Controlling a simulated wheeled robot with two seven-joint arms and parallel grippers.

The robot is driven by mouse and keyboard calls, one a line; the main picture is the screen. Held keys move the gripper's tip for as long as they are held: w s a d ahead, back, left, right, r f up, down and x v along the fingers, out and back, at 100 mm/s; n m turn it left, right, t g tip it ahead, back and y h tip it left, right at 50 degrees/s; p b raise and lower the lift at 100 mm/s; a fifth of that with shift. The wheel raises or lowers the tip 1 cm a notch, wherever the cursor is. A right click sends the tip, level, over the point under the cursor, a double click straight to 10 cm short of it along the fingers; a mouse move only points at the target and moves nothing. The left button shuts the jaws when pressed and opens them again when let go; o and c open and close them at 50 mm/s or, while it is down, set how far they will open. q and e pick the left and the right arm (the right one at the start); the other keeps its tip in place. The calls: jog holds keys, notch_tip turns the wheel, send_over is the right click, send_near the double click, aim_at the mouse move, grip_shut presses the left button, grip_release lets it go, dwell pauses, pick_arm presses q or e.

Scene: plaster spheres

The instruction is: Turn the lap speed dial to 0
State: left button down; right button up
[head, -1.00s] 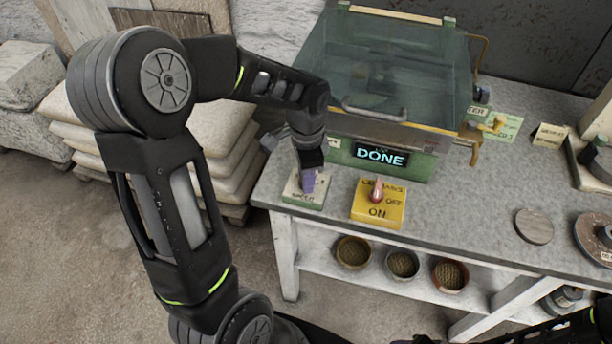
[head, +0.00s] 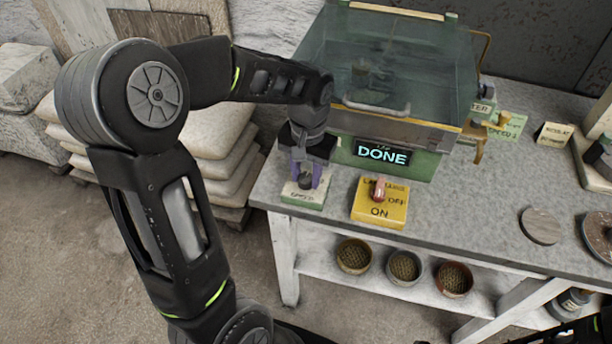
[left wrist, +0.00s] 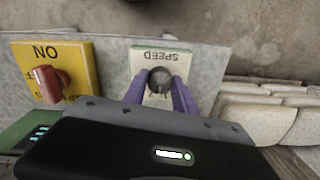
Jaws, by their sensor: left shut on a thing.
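The speed dial is a dark round knob (left wrist: 160,80) on a pale plate marked SPEED (left wrist: 161,57). In the head view its plate (head: 303,199) sits at the table's front left corner. My left gripper (head: 306,181) reaches down over it, its purple fingers (left wrist: 159,88) shut on the knob from both sides. The knob's pointer and the plate's scale are mostly hidden. My right gripper is not in view; only a dark bit of arm shows at the lower right.
A yellow ON/OFF switch box (head: 379,205) with a red lever stands just right of the dial. Behind is a green machine with a clear cover (head: 388,62) and a display reading DONE (head: 382,153). A round disc (head: 538,227) lies on the table at right.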

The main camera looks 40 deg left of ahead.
aim_at(307, 177)
pick_arm(q)
jog(key=n+b, duration=0.1)
jog(key=n, duration=0.5)
jog(key=shift+w+n, duration=0.1)
jog(key=shift+n, duration=0.2)
jog(key=n, duration=0.5)
jog(key=shift+r+b, duration=0.1)
jog(key=shift+b, duration=0.25)
jog(key=shift+n, duration=0.3)
jog(key=c, duration=1)
grip_release()
notch_tip(307, 177, up, 8)
jog(key=shift+w+f, duration=0.1)
jog(key=shift+f, duration=0.05)
